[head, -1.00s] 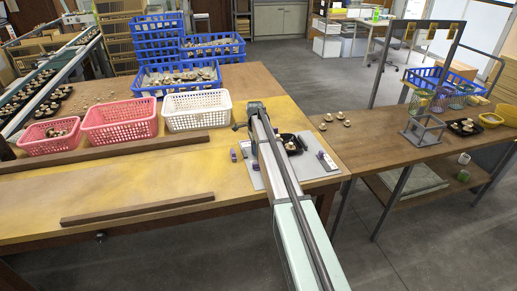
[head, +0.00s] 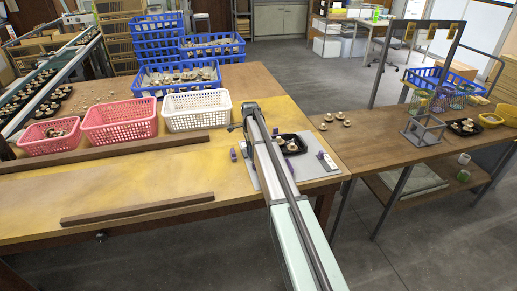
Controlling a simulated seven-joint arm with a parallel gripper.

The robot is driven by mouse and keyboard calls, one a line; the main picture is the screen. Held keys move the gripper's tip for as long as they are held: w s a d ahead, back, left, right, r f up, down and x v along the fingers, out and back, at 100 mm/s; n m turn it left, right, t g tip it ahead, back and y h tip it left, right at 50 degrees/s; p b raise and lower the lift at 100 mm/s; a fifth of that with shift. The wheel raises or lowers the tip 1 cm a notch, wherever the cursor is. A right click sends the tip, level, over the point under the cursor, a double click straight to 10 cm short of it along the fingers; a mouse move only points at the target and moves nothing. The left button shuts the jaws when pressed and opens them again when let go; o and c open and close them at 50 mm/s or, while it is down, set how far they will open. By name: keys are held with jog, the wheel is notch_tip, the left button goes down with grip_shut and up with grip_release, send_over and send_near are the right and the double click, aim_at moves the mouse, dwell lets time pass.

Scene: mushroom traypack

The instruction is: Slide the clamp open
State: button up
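A grey plate (head: 318,169) lies at the right end of the yellow table and holds a black tray (head: 303,150) with a few mushrooms. Small purple parts, which may belong to the clamp, show at the plate's left edge (head: 234,155). A small white and purple piece (head: 327,161) is at its right side. Whether the clamp is open or shut is too small to tell. My arm reaches across the plate and hides its middle. My gripper's fingers are not visible; the arm's far end is beyond the plate, near the white basket (head: 197,110).
Pink baskets (head: 118,122) stand left of the white basket. Wooden strips (head: 138,209) lie across the yellow table. Loose mushrooms (head: 338,116) and a grey wire frame (head: 423,130) are on the brown table at right. The front middle of the yellow table is clear.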

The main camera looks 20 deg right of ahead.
jog(key=shift+r, duration=0.1)
jog(key=shift+r, duration=2.15)
